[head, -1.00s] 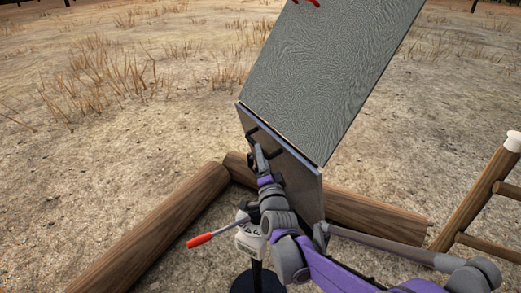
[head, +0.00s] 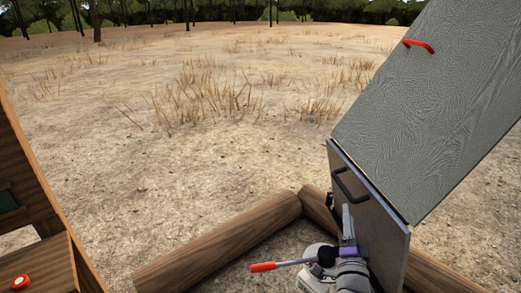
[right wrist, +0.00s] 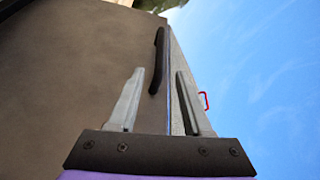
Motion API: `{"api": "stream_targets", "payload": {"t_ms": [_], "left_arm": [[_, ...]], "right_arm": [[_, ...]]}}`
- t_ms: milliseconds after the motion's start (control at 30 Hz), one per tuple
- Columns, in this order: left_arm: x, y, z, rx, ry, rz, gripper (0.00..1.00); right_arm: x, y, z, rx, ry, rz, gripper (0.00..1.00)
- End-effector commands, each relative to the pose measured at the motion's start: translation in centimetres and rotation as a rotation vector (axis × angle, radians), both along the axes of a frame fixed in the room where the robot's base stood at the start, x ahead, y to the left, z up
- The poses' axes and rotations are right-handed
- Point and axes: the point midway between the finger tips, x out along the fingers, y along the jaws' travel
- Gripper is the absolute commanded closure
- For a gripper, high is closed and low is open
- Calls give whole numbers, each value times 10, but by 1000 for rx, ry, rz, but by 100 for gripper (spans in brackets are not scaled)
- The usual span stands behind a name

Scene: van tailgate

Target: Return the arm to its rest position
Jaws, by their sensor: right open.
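My right gripper (head: 338,203) is in the lower right of the head view, just below and beside a black handle (head: 343,183). The handle is on the upright lower panel (head: 375,215). In the right wrist view the gripper (right wrist: 160,74) is open, with nothing between its fingers; the black handle (right wrist: 158,60) shows beyond the fingertips, apart from them as far as I can tell. A grey textured upper panel (head: 430,110) leans up and back above the lower panel, with a red handle (head: 418,46) on it. My left gripper is not in view.
Logs (head: 215,245) lie on the ground around the lower panel. A lever with a red grip (head: 262,267) sticks out left of my right arm, near a white device (head: 312,282). A wooden structure with a red button (head: 20,282) stands at the left. Dry open ground lies beyond.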

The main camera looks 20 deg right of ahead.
Motion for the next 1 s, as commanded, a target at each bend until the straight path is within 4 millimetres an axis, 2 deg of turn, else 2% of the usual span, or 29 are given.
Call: {"api": "stream_targets", "payload": {"t_ms": [67,167,267,300,367,400,533,600,700,800,900,1000], "left_arm": [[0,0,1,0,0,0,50],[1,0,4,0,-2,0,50],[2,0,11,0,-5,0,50],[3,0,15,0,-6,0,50],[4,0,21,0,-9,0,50],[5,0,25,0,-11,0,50],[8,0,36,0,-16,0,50],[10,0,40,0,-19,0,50],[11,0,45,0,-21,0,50],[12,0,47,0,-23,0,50],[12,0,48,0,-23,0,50],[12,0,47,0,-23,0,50]], "right_arm": [[1,3,-1,-4,13,8,50],[4,22,-7,-36,102,57,50],[6,62,-24,-117,299,168,50],[2,82,-34,-166,401,228,50],[-9,113,-51,-254,562,329,50],[-21,132,-64,-318,672,400,50],[-73,177,-99,-528,988,622,50],[-103,190,-114,-627,1125,725,50],[-139,199,-127,-734,1269,839,50],[-162,202,-133,-796,1354,908,50],[-172,202,-136,-821,1390,936,50],[-173,202,-137,-825,1396,941,50]]}}
